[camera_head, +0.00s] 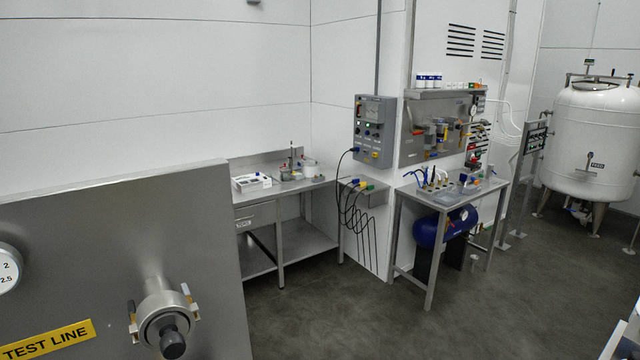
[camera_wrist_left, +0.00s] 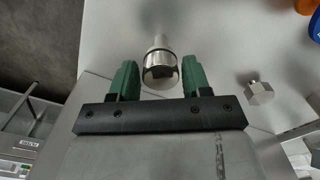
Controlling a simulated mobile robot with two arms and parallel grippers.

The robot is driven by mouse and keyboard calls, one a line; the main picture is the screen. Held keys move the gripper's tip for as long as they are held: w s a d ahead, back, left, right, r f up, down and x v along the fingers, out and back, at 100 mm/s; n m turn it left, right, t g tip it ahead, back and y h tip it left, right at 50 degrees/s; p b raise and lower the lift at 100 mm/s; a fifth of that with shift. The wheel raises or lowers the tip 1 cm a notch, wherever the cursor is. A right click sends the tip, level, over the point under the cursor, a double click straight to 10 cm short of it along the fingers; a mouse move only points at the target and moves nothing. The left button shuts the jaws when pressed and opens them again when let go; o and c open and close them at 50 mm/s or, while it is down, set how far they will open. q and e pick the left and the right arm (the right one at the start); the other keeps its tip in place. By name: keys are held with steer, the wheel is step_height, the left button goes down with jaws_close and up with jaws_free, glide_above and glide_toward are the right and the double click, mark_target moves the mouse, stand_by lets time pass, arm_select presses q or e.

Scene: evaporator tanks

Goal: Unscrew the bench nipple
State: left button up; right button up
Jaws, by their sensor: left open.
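In the left wrist view, a shiny metal nipple (camera_wrist_left: 161,71) with a wider collar and a narrow stem stands out from a pale grey surface. My left gripper (camera_wrist_left: 158,78) has two green fingers, one on each side of the nipple. The fingers are open, and narrow gaps seem to show between them and the collar. A separate metal hex fitting (camera_wrist_left: 259,91) sits to the right of the fingers. In the head view neither gripper shows, and I cannot pick out this nipple there.
In the head view, a steel panel marked TEST LINE (camera_head: 50,341) with a capped coupling (camera_head: 167,318) fills the lower left. A steel bench (camera_head: 300,187), a tool table (camera_head: 455,193) and a white tank (camera_head: 592,135) stand farther back. Open floor (camera_head: 340,320) lies between.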

arm_select(q)
steer(key=m, duration=1.9)
steer(key=shift+m, duration=0.4)
steer(key=m, duration=0.5)
steer(key=c, duration=0.8)
steer(key=shift+s+d+n, duration=0.1)
steer(key=shift+n, duration=1)
jaws_close()
steer(key=n, duration=0.3)
